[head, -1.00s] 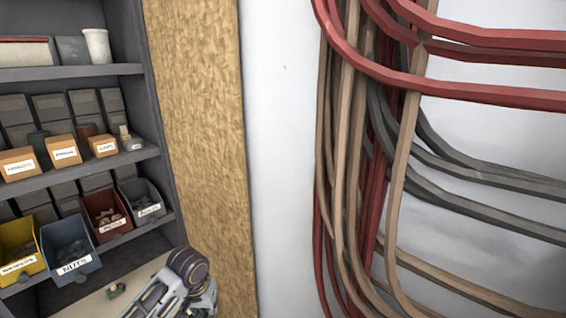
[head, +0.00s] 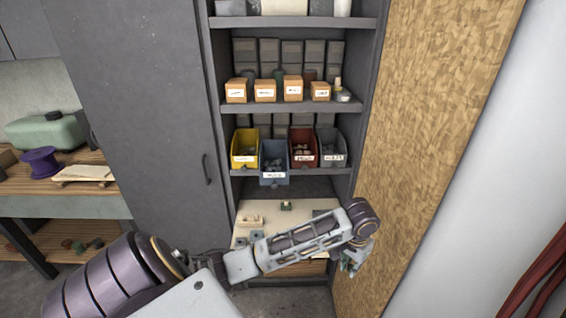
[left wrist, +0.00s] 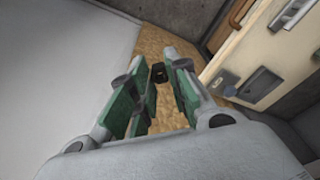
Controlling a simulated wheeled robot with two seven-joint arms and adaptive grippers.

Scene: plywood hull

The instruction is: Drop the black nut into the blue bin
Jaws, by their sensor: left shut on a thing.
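The black nut (left wrist: 158,70) is small and dark and shows between the green-padded fingertips of my left gripper (left wrist: 157,82) in the left wrist view. The gripper is shut on it. In the head view my left gripper (head: 352,262) hangs at the lower right of the shelf unit, below and to the right of the bins; the nut cannot be made out there. The blue bin (head: 274,181), labelled as nuts, sits on a shelf between a yellow and a red bin, jutting forward, with dark pieces inside. My right gripper is not in view.
A yellow bin (head: 244,160), red bin (head: 303,161) and grey bin (head: 333,159) share the shelf (head: 345,171). Small labelled boxes stand above. A pale board (head: 310,215) with small items lies below. A plywood panel (head: 430,120) borders the right, a grey door (head: 140,120) the left.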

